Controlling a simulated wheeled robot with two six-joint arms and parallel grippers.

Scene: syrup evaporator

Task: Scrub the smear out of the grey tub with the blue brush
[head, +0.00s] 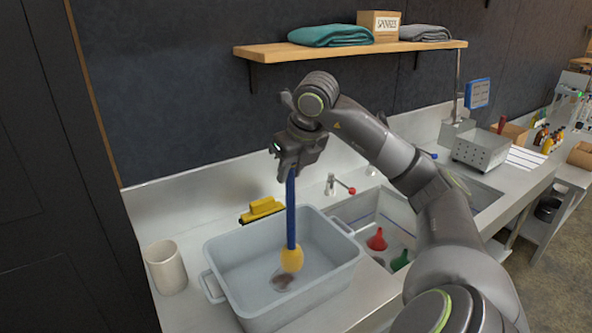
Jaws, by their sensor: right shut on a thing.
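The grey tub (225,269) stands on the steel counter, left of the sink. A dark brown smear (284,280) is on the tub's floor, near its middle. My right gripper (290,167) is above the tub, shut on the handle of the blue brush (291,212). The brush hangs upright with its yellow round head (292,260) down inside the tub, at the upper edge of the smear. I cannot tell whether the head touches the floor. It hides part of the smear's upper side. My left gripper is not in view.
A yellow scrubber with a black edge (262,209) lies behind the tub, and a beige cup (166,267) stands left of it. The sink to the right holds a red funnel (377,240) and a green one (400,260). A wooden shelf (350,49) is above.

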